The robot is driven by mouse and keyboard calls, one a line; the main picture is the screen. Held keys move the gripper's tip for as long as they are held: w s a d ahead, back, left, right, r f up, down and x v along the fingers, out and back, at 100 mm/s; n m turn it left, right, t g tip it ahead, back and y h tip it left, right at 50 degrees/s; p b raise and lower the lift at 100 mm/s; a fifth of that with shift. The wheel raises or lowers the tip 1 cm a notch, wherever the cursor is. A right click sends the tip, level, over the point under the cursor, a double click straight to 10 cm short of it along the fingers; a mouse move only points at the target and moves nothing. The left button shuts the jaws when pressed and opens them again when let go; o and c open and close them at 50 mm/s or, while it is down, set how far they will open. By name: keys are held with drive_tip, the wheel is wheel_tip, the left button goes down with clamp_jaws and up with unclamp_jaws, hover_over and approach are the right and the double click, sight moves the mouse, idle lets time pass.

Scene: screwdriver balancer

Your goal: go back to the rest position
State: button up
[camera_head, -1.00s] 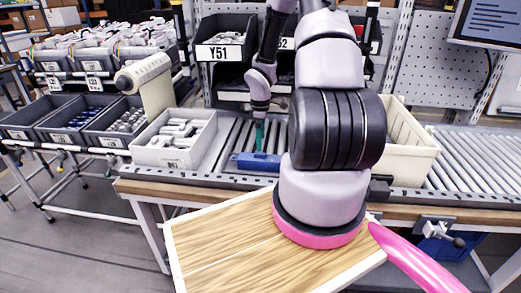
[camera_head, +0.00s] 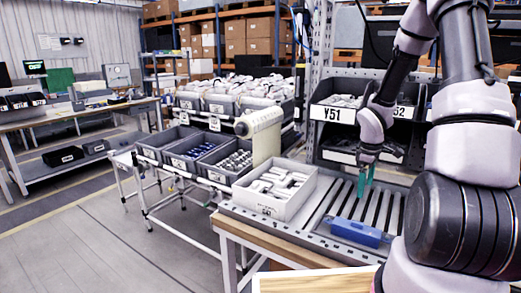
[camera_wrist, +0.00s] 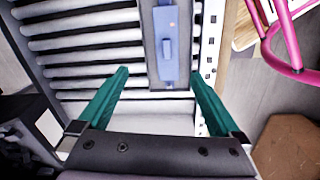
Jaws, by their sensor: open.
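My gripper (camera_head: 366,180) hangs above the roller conveyor (camera_head: 335,205), fingers pointing down. In the wrist view its two green fingers (camera_wrist: 158,95) are spread wide apart with nothing between them. My arm bends down from the upper right of the head view.
A white bin (camera_head: 262,205) of pale parts stands left of the gripper on the conveyor. Grey bins (camera_head: 160,143) sit on a rack farther left. Open floor (camera_head: 110,235) lies at the left.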

drive_tip(key=s+a+r+m+t, duration=0.1)
drive_tip(key=s+a+r+m, duration=0.1)
drive_tip(key=r, duration=0.5)
drive_tip(key=s+a+r+m+t, duration=0.1)
drive_tip(key=s+a+r+m, duration=0.15)
drive_tip(key=r, duration=0.55)
drive_tip(key=s+a+r+m+t, duration=0.1)
drive_tip(key=s+r+m, duration=0.15)
drive_tip(key=r, duration=0.45)
drive_tip(key=s+a+r+m+t+y, duration=0.2)
drive_tip(key=s+a+r+m, duration=0.4)
drive_tip(key=s+r, duration=0.5)
drive_tip(key=shift+s+a+t+y, duration=0.4)
drive_tip(key=shift+s+a+t, duration=0.45)
drive_tip(key=shift+a, duration=0.15)
